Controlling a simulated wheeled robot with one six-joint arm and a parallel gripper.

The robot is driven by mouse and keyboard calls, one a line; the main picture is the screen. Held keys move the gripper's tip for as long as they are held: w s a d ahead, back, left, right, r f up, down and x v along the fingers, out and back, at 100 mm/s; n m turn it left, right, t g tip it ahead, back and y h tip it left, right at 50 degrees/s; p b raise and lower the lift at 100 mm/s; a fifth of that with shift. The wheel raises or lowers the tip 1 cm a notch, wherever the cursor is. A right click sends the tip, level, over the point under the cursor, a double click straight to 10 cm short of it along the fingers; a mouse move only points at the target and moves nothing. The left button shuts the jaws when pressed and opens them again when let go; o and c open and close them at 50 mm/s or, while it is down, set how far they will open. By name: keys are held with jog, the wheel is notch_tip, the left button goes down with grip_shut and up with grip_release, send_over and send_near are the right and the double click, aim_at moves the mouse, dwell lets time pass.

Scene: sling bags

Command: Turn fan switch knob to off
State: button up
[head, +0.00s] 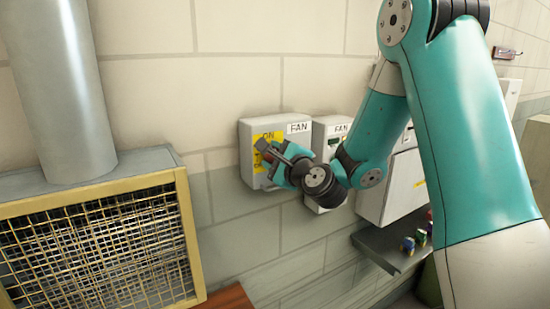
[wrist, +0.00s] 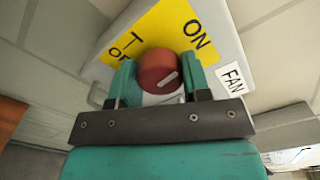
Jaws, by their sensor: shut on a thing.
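The fan switch box (head: 248,135) is a light grey box on the wall with a yellow label and a white FAN tag. In the wrist view the box face shows the yellow label (wrist: 190,18) with ON at upper right and partly hidden letters at left. The red round knob (wrist: 158,68) has a pale mark that lies toward its lower right side. My gripper (wrist: 160,82) is shut on the knob, one teal finger on each side. In the head view my gripper (head: 268,157) covers most of the knob.
A second grey FAN box (head: 322,132) stands close to the right, behind my wrist. A larger white box (head: 402,190) and a dark shelf (head: 378,249) with small coloured items are farther right. A yellow-framed mesh grille (head: 100,245) and a grey pipe (head: 62,80) are at left.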

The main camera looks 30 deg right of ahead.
jog(key=n+b, duration=0.1)
jog(key=n, duration=0.3)
jog(key=shift+f+n+b, duration=0.15)
jog(key=shift+n+b, duration=0.15)
jog(key=n+b, duration=0.2)
jog(key=n, duration=0.1)
jog(key=shift+f+n, duration=0.1)
jog(key=shift+n, duration=0.2)
jog(key=n+b, duration=0.4)
jog(key=shift+f, duration=0.1)
jog(key=n+b, duration=0.3)
jog(key=b, duration=0.1)
jog(key=shift+n, duration=0.3)
jog(key=shift+r, duration=0.25)
jog(key=o, duration=0.9)
